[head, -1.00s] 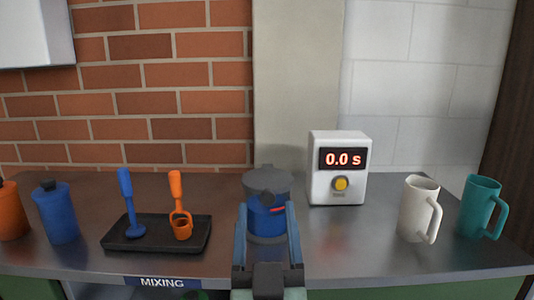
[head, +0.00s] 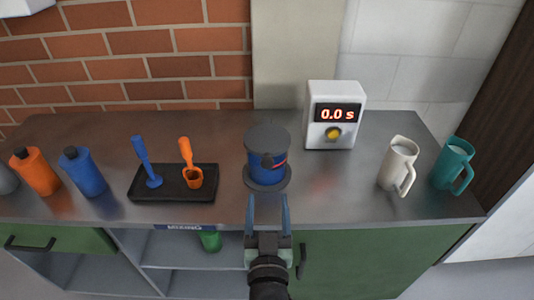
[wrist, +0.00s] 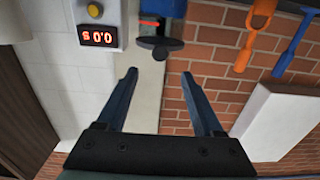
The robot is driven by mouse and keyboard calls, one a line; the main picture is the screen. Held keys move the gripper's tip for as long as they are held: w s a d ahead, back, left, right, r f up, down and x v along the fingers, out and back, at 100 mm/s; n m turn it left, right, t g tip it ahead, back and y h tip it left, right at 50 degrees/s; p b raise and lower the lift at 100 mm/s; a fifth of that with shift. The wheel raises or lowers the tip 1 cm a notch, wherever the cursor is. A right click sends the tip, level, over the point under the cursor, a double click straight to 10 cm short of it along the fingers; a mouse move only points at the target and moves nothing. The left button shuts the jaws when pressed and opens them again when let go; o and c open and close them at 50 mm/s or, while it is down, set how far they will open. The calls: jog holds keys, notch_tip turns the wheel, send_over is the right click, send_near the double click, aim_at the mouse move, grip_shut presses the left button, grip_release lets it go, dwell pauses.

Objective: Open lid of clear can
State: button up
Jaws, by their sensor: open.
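The clear can (head: 266,160) stands upright on the counter, with dark blue showing inside its wall and a red mark on its right side. Its grey lid (head: 267,136) sits on top and looks shut, with a small dark knob on the near side. My gripper (head: 268,204) is open and empty in front of the can, fingers pointing at it and apart from it. In the wrist view, which is upside down, the can (wrist: 160,14) and its lid (wrist: 160,43) show beyond the gap between my fingers (wrist: 160,75).
A white timer (head: 334,115) reading 0.0 s stands right of the can. A white mug (head: 397,164) and a teal mug (head: 453,165) are further right. A black tray (head: 140,193) with blue and orange tools lies left, beside blue (head: 83,172) and orange (head: 37,172) bottles.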

aim_at(267, 166)
jog(key=w, duration=1.2)
jog(key=shift+w+p, duration=0.1)
jog(key=shift+p, duration=0.3)
grip_shut()
dwell(0.8)
